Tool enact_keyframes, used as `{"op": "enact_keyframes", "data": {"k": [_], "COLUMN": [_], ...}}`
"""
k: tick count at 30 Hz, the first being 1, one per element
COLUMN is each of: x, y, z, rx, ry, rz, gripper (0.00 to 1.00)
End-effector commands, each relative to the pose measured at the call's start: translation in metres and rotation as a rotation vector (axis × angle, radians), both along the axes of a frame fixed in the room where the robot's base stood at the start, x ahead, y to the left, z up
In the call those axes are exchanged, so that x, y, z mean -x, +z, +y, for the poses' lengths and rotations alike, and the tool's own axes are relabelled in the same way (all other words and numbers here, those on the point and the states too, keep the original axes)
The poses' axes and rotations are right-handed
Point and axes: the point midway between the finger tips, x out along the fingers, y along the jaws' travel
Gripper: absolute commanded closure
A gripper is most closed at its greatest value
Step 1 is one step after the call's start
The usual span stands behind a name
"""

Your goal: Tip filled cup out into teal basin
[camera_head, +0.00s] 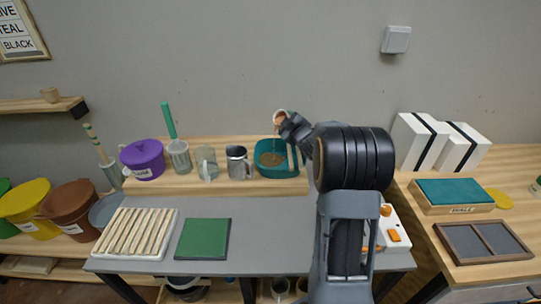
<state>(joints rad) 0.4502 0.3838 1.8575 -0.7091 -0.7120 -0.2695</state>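A small cup (279,117), pale at the rim and copper-brown inside, is held up above the teal basin (262,170). The cup looks tilted, with its mouth turned partly toward the camera. My gripper (285,121) comes from the right and is shut on the cup; its fingertips are small and partly hidden. The teal basin stands on the wooden shelf at the back of the grey table, with brown contents (271,159) inside. I cannot tell clearly whether anything is falling from the cup.
A metal mug (237,163), a glass jar (206,163), a brush pot (179,158) and a purple bucket (142,160) stand left of the basin. A slatted rack (136,233) and green board (203,239) lie on the grey table. My arm hides its right part.

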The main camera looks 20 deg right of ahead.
Motion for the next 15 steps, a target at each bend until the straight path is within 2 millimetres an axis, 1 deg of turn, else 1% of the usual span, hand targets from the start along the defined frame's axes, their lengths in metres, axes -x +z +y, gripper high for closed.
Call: {"op": "enact_keyframes", "data": {"k": [8,12,15], "x": [-0.0001,-0.0002,-0.0001], "y": [-0.0099,-0.0062,-0.0071], "z": [0.0001,-0.0001,-0.0002], "rx": [0.069,0.093,0.103], "ry": [0.0,-0.001,-0.001], "rz": [-0.031,-0.041,-0.046], "gripper": [0.71,0.71,0.71]}}
